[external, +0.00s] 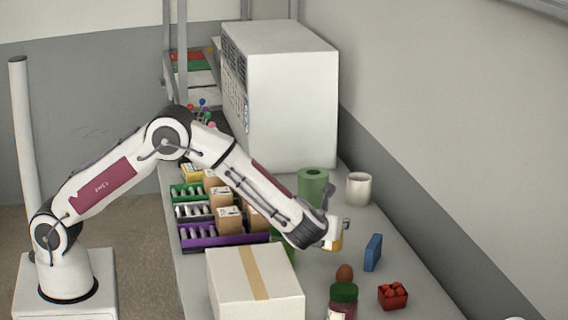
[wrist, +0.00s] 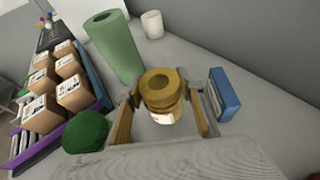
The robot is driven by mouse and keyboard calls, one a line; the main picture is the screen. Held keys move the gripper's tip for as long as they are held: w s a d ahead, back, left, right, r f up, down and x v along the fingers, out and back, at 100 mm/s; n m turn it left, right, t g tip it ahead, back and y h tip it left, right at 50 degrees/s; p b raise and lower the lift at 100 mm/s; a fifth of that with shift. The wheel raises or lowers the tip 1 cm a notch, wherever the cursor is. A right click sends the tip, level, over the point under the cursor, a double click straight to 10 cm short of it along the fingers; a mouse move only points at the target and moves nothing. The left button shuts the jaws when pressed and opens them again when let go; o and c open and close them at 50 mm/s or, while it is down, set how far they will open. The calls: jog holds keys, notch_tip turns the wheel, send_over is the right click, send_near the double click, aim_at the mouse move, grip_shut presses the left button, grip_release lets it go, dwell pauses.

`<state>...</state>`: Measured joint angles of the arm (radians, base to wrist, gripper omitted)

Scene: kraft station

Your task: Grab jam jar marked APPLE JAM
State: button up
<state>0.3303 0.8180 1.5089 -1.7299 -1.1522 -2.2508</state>
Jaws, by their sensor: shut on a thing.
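A jar with a gold lid (wrist: 162,88) stands between the fingers of my gripper (wrist: 168,106) in the wrist view. Its pale label (wrist: 163,117) faces the camera but is too small to read. My gripper is shut on this jar. In the external view my gripper (external: 334,230) is low over the right part of the table, and a yellow bit of the jar (external: 335,243) shows below it.
A green roll (external: 312,185) and a white mug (external: 359,188) stand behind. A large carton (external: 228,286) and purple crate (external: 222,240) are left.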

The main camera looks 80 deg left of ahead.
notch_tip(320, 180, up, 6)
jog(key=shift+r, duration=0.25)
dwell(0.8)
